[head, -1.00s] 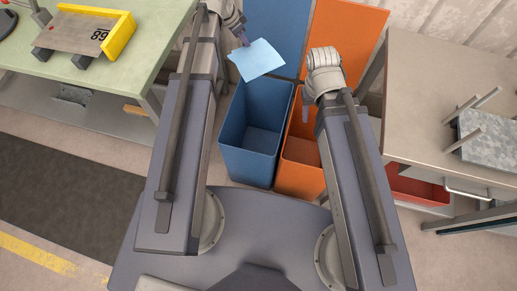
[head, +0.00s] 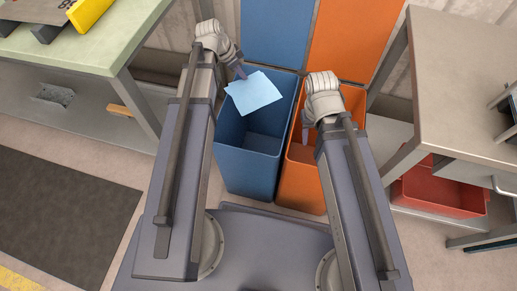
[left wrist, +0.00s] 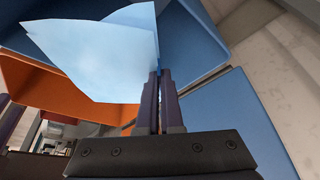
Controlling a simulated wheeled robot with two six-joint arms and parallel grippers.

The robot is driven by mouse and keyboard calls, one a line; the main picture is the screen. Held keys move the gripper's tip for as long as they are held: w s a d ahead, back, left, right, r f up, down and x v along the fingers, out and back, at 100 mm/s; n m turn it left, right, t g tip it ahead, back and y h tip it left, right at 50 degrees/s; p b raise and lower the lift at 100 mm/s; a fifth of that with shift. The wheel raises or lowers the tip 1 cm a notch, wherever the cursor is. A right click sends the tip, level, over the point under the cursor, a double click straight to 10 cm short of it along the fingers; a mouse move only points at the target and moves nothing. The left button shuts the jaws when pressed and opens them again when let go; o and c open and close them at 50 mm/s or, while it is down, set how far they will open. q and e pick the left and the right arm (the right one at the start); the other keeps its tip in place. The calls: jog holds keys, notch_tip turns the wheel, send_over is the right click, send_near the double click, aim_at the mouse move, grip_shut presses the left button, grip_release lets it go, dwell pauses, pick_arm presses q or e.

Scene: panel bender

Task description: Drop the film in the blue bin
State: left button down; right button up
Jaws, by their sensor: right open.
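The film (head: 254,92) is a thin, light-blue, slightly bent sheet. My left gripper (head: 241,73) is shut on one edge of it, and the film hangs over the open top of the blue bin (head: 246,172). In the left wrist view the two fingers (left wrist: 158,100) are close together with the film (left wrist: 95,55) between their tips. The blue bin stands open, its blue lid (head: 277,32) raised behind it. My right gripper (head: 306,130) is open and empty above the orange bin (head: 300,185).
The orange bin touches or nearly touches the blue bin's right side, with its orange lid (head: 354,42) raised. A green-topped table (head: 100,40) stands at left. A grey bench (head: 455,90) with a red tray (head: 440,192) below stands at right.

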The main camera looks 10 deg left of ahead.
pick_arm(q)
jog(key=shift+f+b, duration=2.8)
jog(key=shift+f, duration=0.15)
jog(key=c, duration=1.5)
grip_release()
jog(key=shift+r, duration=0.1)
jog(key=shift+c, duration=0.2)
jog(key=o, duration=0.5)
jog(key=shift+o, duration=0.2)
notch_tip(320, 180, up, 7)
jog(key=p, duration=0.7)
send_over(243, 85)
jog(key=a, duration=0.3)
jog(key=shift+s+r, duration=0.1)
jog(key=shift+s, duration=0.1)
jog(key=shift+d, duration=0.1)
